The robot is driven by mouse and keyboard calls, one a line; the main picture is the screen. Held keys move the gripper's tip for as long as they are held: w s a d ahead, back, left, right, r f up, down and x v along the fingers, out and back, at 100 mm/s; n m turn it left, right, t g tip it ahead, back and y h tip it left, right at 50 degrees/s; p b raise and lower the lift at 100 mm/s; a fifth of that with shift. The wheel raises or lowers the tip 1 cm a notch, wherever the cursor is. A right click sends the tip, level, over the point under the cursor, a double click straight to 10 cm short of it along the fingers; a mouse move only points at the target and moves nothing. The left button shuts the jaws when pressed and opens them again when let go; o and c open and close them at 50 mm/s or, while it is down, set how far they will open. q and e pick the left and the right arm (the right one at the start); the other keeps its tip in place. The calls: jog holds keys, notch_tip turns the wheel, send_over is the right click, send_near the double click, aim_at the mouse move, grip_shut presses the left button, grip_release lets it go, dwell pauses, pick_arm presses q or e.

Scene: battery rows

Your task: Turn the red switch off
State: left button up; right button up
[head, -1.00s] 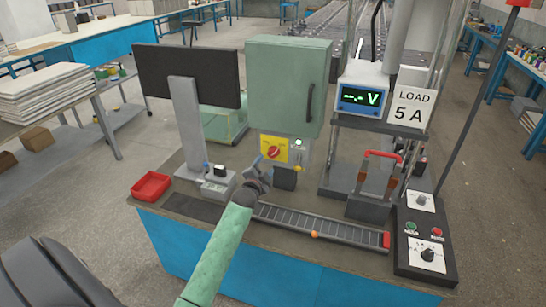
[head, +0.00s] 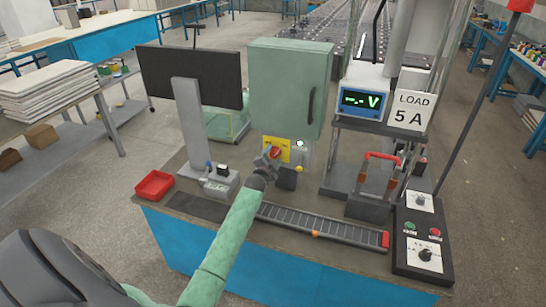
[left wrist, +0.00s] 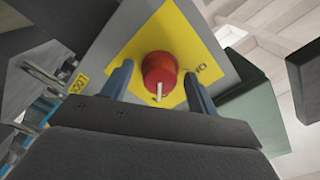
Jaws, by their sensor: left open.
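The red switch is a round rotary knob (left wrist: 160,70) on a yellow plate (left wrist: 190,38); a white mark on the knob points down in the left wrist view. In the head view the yellow plate (head: 284,143) sits below a green cabinet, and my gripper partly covers the red knob (head: 275,153). My left gripper (head: 268,157) is right at the plate. In the left wrist view its open fingers (left wrist: 160,88) stand on either side of the knob, with visible gaps. Lettering on the plate is partly hidden. My right gripper is not in view.
The green cabinet (head: 288,88) is above the switch. A dark monitor (head: 190,75) and red tray (head: 154,185) stand left. A roller strip (head: 320,229) lies in front. A voltmeter (head: 361,101) and control box (head: 424,240) stand right.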

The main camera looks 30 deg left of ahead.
pick_arm(q)
jog(key=c, duration=1)
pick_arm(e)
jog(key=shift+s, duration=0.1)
